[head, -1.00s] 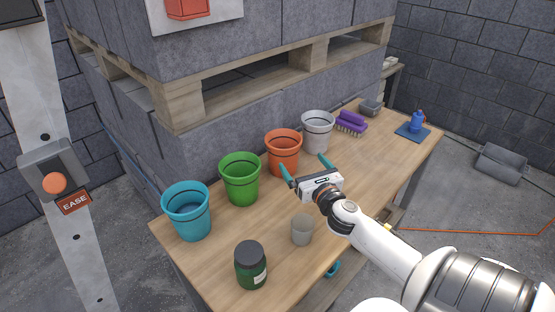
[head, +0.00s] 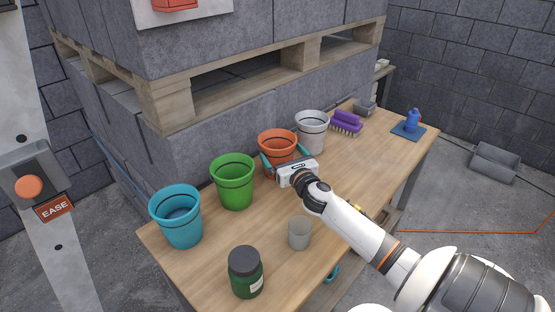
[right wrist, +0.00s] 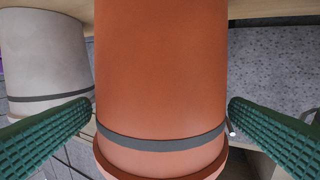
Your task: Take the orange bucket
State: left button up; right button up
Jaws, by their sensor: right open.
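The orange bucket (head: 277,144) stands upright on the wooden table, between the green bucket (head: 234,183) and the light grey bucket (head: 311,132). My right gripper (head: 286,161) is open in front of it, and its body hides the bucket's lower part in the head view. In the right wrist view the orange bucket (right wrist: 161,70) fills the middle. The green ridged fingers stand one on each side of it, with a small gap showing at the right finger; contact at the left finger is unclear. My left gripper is not in view.
A blue bucket (head: 178,222), a dark green jar (head: 245,272) and a grey cup (head: 299,233) stand on the table (head: 210,262). A block stack on a pallet (head: 165,105) rises behind.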

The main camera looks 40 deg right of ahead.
aim_at(271, 139)
jog(key=x, duration=0.4)
jog(key=shift+w, duration=0.1)
jog(key=c, duration=0.9)
jog(key=shift+r, duration=0.15)
jog(key=shift+c, duration=0.2)
